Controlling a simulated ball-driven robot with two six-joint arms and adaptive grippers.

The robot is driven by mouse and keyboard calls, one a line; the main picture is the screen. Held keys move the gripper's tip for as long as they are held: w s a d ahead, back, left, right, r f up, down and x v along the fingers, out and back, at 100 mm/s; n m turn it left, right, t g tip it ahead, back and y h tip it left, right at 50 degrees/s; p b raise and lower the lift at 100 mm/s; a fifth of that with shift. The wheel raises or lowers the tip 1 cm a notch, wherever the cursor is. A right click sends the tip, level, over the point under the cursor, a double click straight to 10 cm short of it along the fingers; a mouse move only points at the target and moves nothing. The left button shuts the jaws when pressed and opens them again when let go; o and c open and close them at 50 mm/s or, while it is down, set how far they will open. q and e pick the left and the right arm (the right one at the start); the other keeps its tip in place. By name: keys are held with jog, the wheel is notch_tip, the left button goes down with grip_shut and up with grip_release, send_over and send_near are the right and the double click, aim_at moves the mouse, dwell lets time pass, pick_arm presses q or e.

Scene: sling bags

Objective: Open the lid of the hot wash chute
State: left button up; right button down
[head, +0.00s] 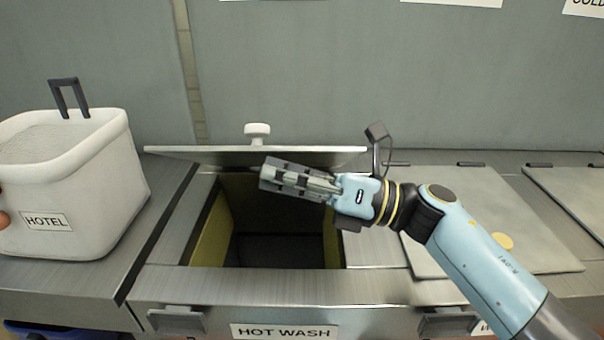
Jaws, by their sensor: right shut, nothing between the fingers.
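The hot wash chute (275,247) is a square opening in the metal counter, with yellowish inner walls and a dark inside. Its label, HOT WASH (283,331), is on the front face below it. The grey lid (210,154) is raised and seen almost edge-on behind the opening, with a white knob (257,131) showing above its edge. My right gripper (268,174) is shut and empty over the opening, pointing left just below the lid's edge. I cannot tell whether it touches the lid. My left gripper is not in view.
A white bin (75,190) labelled HOTEL stands on the counter at the left. To the right, another flat lid (545,245) lies closed partly behind my right arm, and a further one (580,190) is at the right edge. A grey wall (330,75) rises behind the counter.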

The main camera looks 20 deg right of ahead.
jog(key=shift+a, duration=0.1)
jog(key=shift+r, duration=0.1)
jog(key=w+r+m+p, duration=0.1)
jog(key=w+r+p, duration=0.1)
jog(key=r, duration=0.1)
jog(key=w+d+r+m+p, duration=0.1)
jog(key=w+r+p, duration=0.1)
jog(key=r+p, duration=0.1)
jog(key=w+d+r+m+h+p, duration=0.1)
jog(key=w+r+m+p, duration=0.1)
jog(key=r, duration=0.1)
jog(key=shift+w+r+t, duration=0.1)
jog(key=shift+w+t, duration=0.15)
jog(key=shift+t, duration=0.15)
jog(key=w+d+r+m+p, duration=0.1)
jog(key=w+d+r+m, duration=0.1)
jog(key=w, duration=0.3)
jog(key=w+d+r+m+h+p, duration=0.1)
jog(key=w+r+m+p, duration=0.1)
jog(key=w, duration=0.3)
jog(key=shift+w+d+r+m, duration=0.4)
jog(key=shift+r+m, duration=0.2)
jog(key=shift+r, duration=0.3)
